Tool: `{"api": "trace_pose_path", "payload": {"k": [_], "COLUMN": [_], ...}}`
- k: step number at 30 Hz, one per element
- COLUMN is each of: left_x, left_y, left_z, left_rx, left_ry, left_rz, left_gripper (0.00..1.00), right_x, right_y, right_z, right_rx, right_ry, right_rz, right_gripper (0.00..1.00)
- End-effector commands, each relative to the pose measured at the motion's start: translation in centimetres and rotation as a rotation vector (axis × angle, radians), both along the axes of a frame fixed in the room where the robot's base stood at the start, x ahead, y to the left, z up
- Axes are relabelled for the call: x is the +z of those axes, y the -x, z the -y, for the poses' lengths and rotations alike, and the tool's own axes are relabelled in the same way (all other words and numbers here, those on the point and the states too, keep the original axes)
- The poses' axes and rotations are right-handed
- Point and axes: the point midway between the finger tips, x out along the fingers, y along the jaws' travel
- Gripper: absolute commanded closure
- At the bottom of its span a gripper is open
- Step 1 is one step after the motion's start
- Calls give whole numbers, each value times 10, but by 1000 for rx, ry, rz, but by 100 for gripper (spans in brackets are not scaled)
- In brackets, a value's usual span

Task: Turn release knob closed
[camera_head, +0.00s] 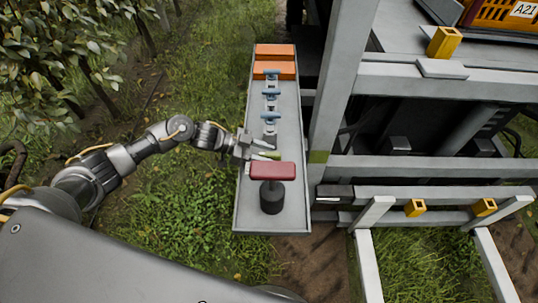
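My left gripper (272,151) reaches in from the left, just behind the red bar. I cannot tell whether a finger touches the bar. My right gripper is not in view.
Several blue clamp-like parts (270,93) stand along the panel behind my gripper, with orange blocks (275,60) at its far end. A grey metal frame (335,100) stands close on the right. Leafy branches (50,50) fill the upper left; grass (200,90) lies left of the panel.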

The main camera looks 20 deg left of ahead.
Motion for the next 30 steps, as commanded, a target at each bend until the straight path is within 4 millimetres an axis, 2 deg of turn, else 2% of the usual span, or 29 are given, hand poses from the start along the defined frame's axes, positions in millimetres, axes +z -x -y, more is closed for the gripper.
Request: {"api": "trace_pose_path", "payload": {"k": [6,13,19,30], "left_x": [13,28,34,35], "left_y": [10,18,21,21], "left_z": [-41,-73,-82,-82], "left_rx": [1,0,-2,-2], "left_ry": [-3,-2,-1,-1], "left_rz": [1,0,-1,-1], "left_gripper": [60,60,60,60], "right_x": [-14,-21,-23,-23], "right_y": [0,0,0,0], "right_z": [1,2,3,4], "right_rx": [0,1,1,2], "right_ry": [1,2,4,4], "right_rz": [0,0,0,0], "right_gripper": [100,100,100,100]}}
